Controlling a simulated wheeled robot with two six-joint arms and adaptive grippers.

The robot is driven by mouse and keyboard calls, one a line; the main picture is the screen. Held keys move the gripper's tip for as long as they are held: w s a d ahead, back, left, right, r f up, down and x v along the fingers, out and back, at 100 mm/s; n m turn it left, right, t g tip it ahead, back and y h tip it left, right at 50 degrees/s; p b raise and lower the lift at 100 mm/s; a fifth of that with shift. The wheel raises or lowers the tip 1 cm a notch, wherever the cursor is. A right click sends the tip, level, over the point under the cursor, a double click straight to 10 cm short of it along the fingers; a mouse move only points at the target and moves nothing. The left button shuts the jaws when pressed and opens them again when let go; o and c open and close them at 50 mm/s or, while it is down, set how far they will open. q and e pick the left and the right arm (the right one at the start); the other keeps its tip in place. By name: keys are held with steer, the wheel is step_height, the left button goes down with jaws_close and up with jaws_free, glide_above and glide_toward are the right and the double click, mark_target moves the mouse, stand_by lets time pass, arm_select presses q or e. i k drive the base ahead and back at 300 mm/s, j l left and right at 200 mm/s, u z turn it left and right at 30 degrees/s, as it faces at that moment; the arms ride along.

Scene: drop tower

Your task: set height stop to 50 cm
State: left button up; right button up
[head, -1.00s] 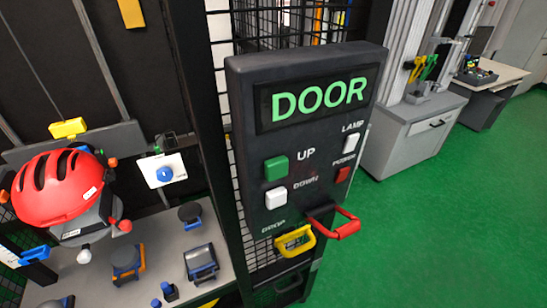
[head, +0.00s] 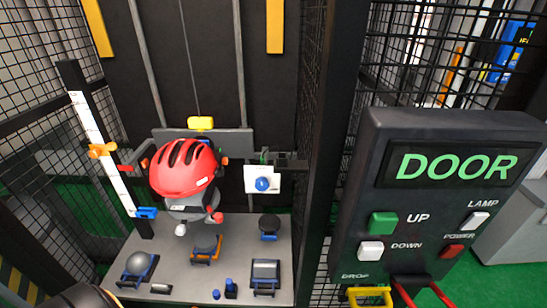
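A white upright scale (head: 104,160) stands on a dark post at the left of the drop tower. An orange clamp (head: 101,150), which looks like the height stop, sits around its middle. A blue clamp (head: 147,213) sits near the scale's lower end. The scale's numbers are too small to read. A red helmet (head: 184,167) is held on the carriage to the right of the scale, under a yellow block (head: 201,123).
A control panel (head: 440,262) with a green DOOR display stands at the right, by a black mesh frame. The grey base plate (head: 190,275) holds several small fixtures. A white card with a blue knob (head: 262,183) is right of the helmet.

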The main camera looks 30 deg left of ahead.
mark_target(97, 150)
steer(key=u, duration=2.3)
